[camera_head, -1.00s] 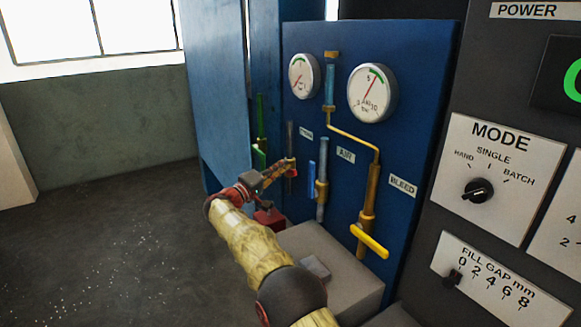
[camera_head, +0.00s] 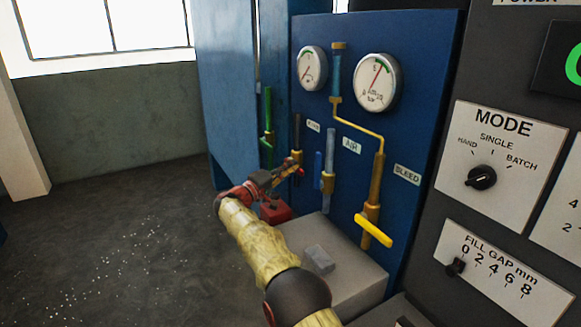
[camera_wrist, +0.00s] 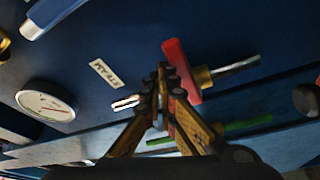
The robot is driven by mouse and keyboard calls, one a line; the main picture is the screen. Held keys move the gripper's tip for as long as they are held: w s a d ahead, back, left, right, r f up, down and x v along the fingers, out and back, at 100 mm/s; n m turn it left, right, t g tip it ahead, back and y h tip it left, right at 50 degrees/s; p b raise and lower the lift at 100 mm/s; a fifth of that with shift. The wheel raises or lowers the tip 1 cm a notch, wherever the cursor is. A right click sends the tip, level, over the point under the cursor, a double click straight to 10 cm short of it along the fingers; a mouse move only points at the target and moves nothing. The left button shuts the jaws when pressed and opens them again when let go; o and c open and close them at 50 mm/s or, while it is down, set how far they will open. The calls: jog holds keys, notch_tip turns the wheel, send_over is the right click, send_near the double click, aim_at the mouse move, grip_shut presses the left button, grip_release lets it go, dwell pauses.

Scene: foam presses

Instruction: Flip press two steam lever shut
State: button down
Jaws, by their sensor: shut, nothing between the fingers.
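The red steam lever (camera_wrist: 180,70) shows in the wrist view on a brass valve body (camera_wrist: 206,77), lying across its steel pipe (camera_wrist: 238,66). My gripper (camera_wrist: 167,82) is shut and empty. Its fingertips are right beside the lever; I cannot tell whether they touch it. In the head view my gripper (camera_head: 296,158) is in front of the steam pipe (camera_head: 297,130), and a bit of red (camera_head: 300,171) shows just below the tips. The rest of the lever is hidden there. A small label (camera_head: 313,126) sits beside the pipe, too small to read.
To the right are the blue air lever (camera_head: 318,165), along its pipe, and the yellow bleed lever (camera_head: 373,230), across its pipe. A green lever (camera_head: 267,107) is to the left. A grey block (camera_head: 345,275) stands below.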

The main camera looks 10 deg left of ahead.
jog(key=s+a+p, duration=0.2)
jog(key=s+a, duration=0.3)
jog(key=a, duration=0.2)
jog(key=shift+s+a+r+p, duration=0.25)
jog(key=shift+a+p, duration=0.05)
jog(key=shift+p, duration=0.1)
dwell(0.3)
